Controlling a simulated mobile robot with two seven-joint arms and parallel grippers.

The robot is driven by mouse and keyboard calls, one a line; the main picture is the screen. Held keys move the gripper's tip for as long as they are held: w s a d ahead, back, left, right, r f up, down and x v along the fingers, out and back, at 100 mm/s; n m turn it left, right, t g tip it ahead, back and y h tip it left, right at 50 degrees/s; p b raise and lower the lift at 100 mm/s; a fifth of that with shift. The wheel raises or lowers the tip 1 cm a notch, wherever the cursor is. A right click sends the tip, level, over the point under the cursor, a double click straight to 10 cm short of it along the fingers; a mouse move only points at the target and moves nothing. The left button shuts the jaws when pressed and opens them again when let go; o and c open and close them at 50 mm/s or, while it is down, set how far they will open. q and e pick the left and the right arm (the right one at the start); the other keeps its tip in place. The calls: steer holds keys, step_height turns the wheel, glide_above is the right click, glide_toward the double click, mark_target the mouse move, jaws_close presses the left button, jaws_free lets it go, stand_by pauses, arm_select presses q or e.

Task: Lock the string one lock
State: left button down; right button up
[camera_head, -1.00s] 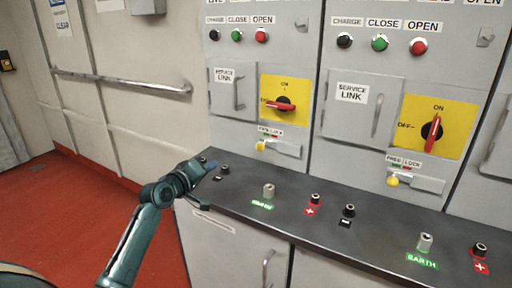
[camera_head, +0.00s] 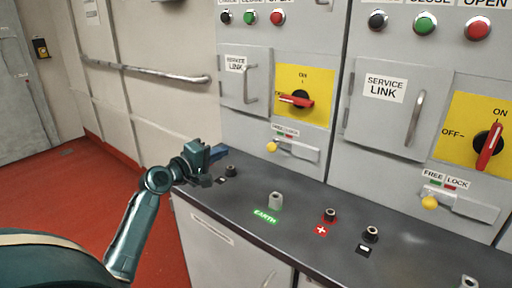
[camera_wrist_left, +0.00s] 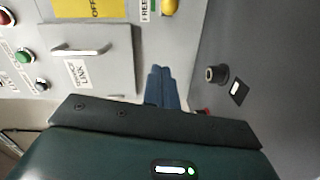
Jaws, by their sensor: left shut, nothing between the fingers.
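Two lock slides show in the head view, each under a FREE/LOCK label. The left panel's lock has a yellow knob (camera_head: 272,147) at the left end of its grey slide, on the green side of the label. The right panel's lock also has its yellow knob (camera_head: 429,202) at the left end. No string number is readable. My left gripper (camera_head: 217,151) is shut and empty, above the counter's left end, left of the nearer lock and apart from it. In the wrist view its blue fingers (camera_wrist_left: 162,88) are together. My right gripper is out of view.
The dark counter (camera_head: 320,187) holds several terminals, including an EARTH post (camera_head: 275,200) and a red-based terminal (camera_head: 330,214). The left rotary switch (camera_head: 298,99) has its handle level; the right one (camera_head: 489,147) is near upright. A wall handrail (camera_head: 145,71) runs behind my arm.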

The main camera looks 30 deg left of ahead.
mark_target(272, 148)
arm_select(q)
steer(key=w+d, duration=0.1)
steer(key=w, duration=0.2)
steer(key=w+d+p, duration=0.1)
steer(key=w+d, duration=0.1)
steer(key=w, duration=0.2)
steer(key=w+d+f, duration=0.1)
steer(key=w, duration=0.2)
steer(key=shift+w+d, duration=0.2)
steer(key=shift+d+f, duration=0.15)
steer(key=shift+d, duration=0.25)
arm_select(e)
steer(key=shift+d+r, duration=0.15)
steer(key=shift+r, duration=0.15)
